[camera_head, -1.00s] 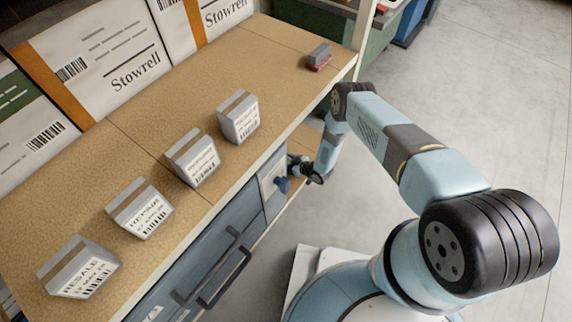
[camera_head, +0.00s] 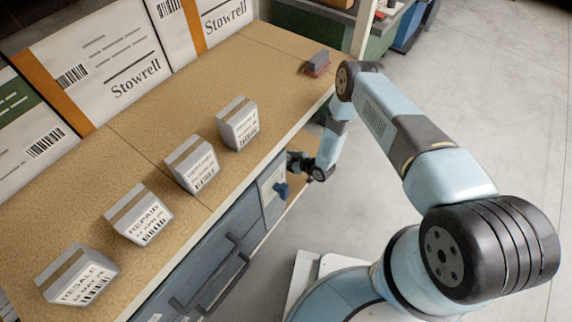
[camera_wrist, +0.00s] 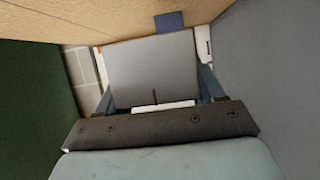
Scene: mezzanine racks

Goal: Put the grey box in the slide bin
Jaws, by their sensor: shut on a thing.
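In the wrist view a plain grey box (camera_wrist: 153,70) fills the space between the blue fingers of my gripper (camera_wrist: 158,88). My gripper is shut on it. In the head view my wrist hangs at the bench's front edge, and the gripper (camera_head: 294,163) is partly hidden beside the cabinet; the held box cannot be made out there. Blue-grey drawer fronts (camera_head: 222,253) with dark bar handles sit under the bench top. I cannot tell for sure which part is the slide bin.
Large Stowrell cartons (camera_head: 95,65) line the back. Floor at the right is clear.

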